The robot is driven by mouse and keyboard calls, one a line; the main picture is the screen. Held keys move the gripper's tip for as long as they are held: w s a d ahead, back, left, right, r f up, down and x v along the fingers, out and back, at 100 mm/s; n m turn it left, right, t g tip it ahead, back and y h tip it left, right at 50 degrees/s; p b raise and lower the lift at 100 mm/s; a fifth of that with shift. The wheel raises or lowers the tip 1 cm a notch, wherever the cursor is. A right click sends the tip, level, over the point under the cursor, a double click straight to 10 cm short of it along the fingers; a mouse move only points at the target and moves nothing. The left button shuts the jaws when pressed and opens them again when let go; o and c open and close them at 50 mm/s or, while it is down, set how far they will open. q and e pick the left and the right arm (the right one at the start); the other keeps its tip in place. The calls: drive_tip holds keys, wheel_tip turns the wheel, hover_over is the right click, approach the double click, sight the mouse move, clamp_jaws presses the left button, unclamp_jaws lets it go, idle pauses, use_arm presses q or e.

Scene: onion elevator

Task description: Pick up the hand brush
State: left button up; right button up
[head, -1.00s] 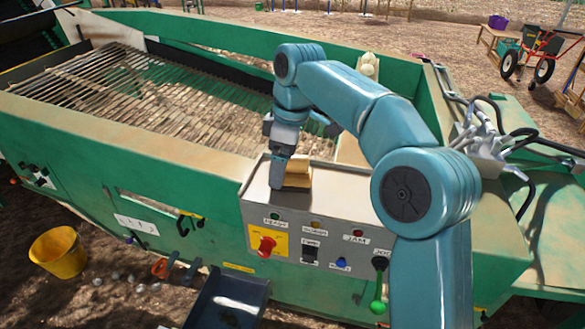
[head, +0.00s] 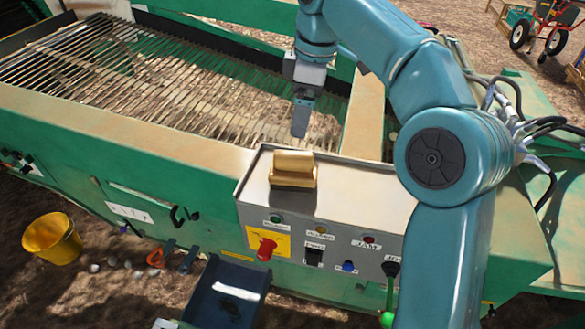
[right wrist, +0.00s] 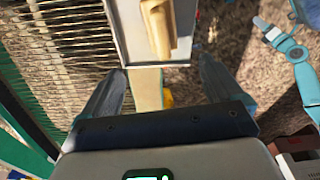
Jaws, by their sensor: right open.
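The hand brush, a tan wooden-looking block (head: 293,170), sits on top of the grey control box (head: 345,197) near its left end. It also shows at the top of the right wrist view (right wrist: 158,28), beyond the fingers. My right gripper (head: 300,118) is above and behind the brush in the head view, over the edge of the slatted bed, apart from the brush. In the right wrist view its two fingers (right wrist: 160,85) are spread wide with nothing held between them. My left gripper does not show in the head view.
The control box front carries a red knob (head: 266,249), buttons and a green-handled lever (head: 388,300). The slatted bed (head: 150,75) lies behind. A dark blue chute (head: 228,295) is in front, and a yellow bucket (head: 52,240) stands on the ground at left. Cables hang at right.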

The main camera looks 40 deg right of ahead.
drive_tip(key=b, duration=0.1)
approach(293, 164)
drive_tip(key=f, duration=0.1)
drive_tip(key=w+f, duration=0.1)
drive_tip(key=f, duration=0.3)
drive_tip(key=shift+w+a, duration=0.1)
drive_tip(key=shift+w, duration=0.15)
drive_tip(key=shift+w+f, duration=0.15)
drive_tip(key=shift+f, duration=0.55)
drive_tip(key=f, duration=0.3)
drive_tip(key=shift+a+f, duration=0.2)
drive_tip(key=shift+f, duration=0.15)
drive_tip(key=shift+w+d+f, duration=0.1)
drive_tip(key=shift+w+f, duration=0.15)
drive_tip(key=shift+f, duration=0.15)
drive_tip(key=shift+s+r, duration=0.1)
drive_tip(key=shift+s, duration=0.05)
drive_tip(key=shift+f, duration=0.3)
drive_tip(key=shift+c, duration=0.3)
drive_tip(key=c, duration=1.2)
